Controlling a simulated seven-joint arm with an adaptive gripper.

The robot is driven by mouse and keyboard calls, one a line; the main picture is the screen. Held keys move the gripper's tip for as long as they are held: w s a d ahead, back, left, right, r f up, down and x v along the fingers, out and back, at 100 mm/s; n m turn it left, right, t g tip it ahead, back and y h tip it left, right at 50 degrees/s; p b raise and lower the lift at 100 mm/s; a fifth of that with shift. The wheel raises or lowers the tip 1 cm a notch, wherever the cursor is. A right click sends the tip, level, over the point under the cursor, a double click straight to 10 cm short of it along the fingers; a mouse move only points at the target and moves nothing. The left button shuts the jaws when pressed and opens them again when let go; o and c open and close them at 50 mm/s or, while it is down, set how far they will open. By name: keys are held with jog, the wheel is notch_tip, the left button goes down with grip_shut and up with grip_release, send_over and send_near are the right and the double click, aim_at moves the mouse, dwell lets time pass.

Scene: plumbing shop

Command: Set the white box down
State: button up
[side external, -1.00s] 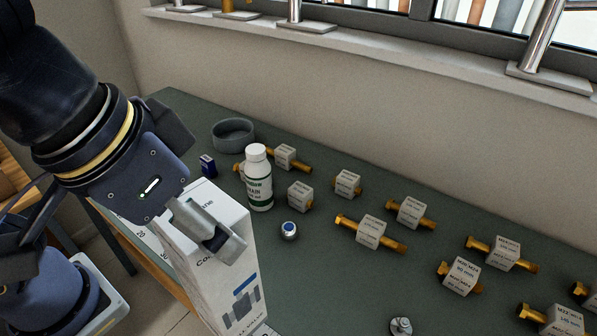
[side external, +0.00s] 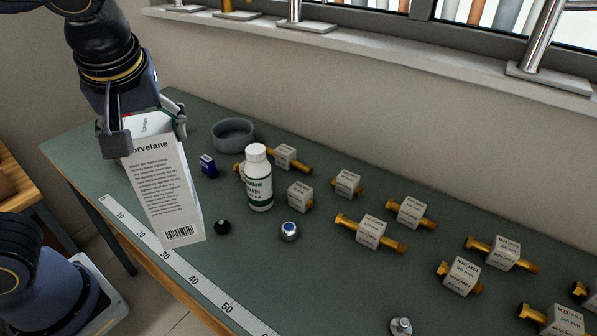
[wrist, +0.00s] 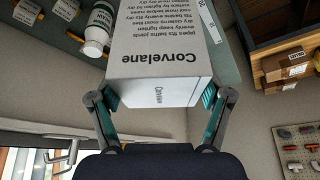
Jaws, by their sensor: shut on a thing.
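The white box (side external: 165,194) is tall, with "Corvelane" lettering, small print and a barcode low on its face. My gripper (side external: 145,140) is shut on its top end and holds it slightly tilted in the side external view. The box is over the left part of the green bench (side external: 95,160), near the ruler strip; I cannot tell whether its bottom touches the bench. In the wrist view the box (wrist: 160,50) sits between my two fingers (wrist: 160,98), with teal pads at its sides. The bench just behind the box is hidden.
A white bottle (side external: 258,180), a small blue box (side external: 208,166), a grey dish (side external: 233,134), a black knob (side external: 222,227) and a blue-topped round part (side external: 289,231) stand right of the box. Several tagged brass bolts lie farther right. A ruler strip (side external: 190,270) runs along the front edge.

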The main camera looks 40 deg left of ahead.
jog(key=s+a+n+g, duration=0.3)
jog(key=a+n, duration=0.4)
jog(key=a, duration=0.6)
jog(key=w+a+f, duration=0.3)
jog(key=w+f, duration=1)
jog(key=w, duration=0.1)
jog(key=shift+a+y, duration=0.35)
jog(key=shift+y, duration=0.05)
jog(key=shift+f, duration=0.1)
jog(key=o, duration=1.8)
jog(key=shift+c, duration=0.2)
